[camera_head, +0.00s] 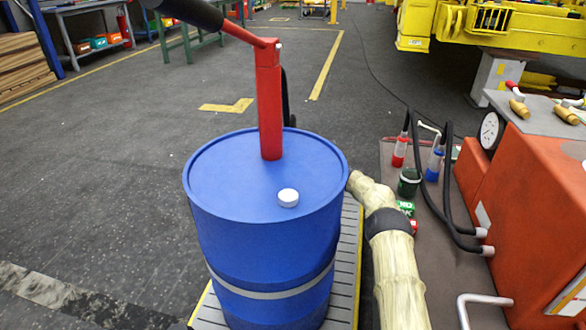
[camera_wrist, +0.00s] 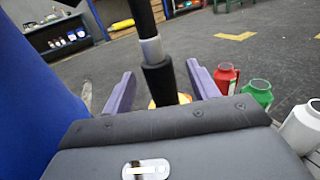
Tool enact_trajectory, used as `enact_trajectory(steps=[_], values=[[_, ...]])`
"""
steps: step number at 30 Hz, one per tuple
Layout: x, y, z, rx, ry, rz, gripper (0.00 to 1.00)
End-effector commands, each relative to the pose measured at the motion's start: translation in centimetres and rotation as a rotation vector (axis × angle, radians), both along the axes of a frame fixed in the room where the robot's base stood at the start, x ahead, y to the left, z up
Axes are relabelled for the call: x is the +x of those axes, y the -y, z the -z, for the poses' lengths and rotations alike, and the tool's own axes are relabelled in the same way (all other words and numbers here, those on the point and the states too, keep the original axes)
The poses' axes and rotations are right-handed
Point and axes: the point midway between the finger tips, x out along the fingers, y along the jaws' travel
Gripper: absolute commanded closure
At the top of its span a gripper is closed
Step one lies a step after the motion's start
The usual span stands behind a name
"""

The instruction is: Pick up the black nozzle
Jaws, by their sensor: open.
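The black nozzle (camera_wrist: 158,82) hangs nearly upright in the wrist view, with a light grey collar and a black tube above it. My gripper (camera_wrist: 160,68) is open, its purple fingers on either side of the nozzle with a gap at each side. In the head view a slim black part (camera_head: 285,97), perhaps the same nozzle, shows behind the red pump (camera_head: 269,105) on the blue barrel (camera_head: 235,185). My beige arm reaches behind the barrel's right side there, and the barrel hides my gripper.
The barrel wall (camera_wrist: 35,80) is close at the left in the wrist view. Red (camera_wrist: 226,77), green (camera_wrist: 258,93) and white (camera_wrist: 302,126) jugs stand to the right. An orange machine (camera_head: 530,190) with black hoses is at the right. Floor beyond the barrel is clear.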

Motion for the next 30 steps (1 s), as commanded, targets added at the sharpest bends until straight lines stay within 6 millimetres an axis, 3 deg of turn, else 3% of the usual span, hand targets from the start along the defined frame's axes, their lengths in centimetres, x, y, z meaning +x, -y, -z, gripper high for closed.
enact_trajectory(steps=[4, 22, 30], values=[[0.47, -0.87, 0.13, -0.001, 0.002, -0.002, 0.41], [0.59, -0.96, -0.10, 0.001, 0.001, -0.002, 0.41], [0.58, -0.97, -0.10, 0.001, 0.001, -0.002, 0.92]])
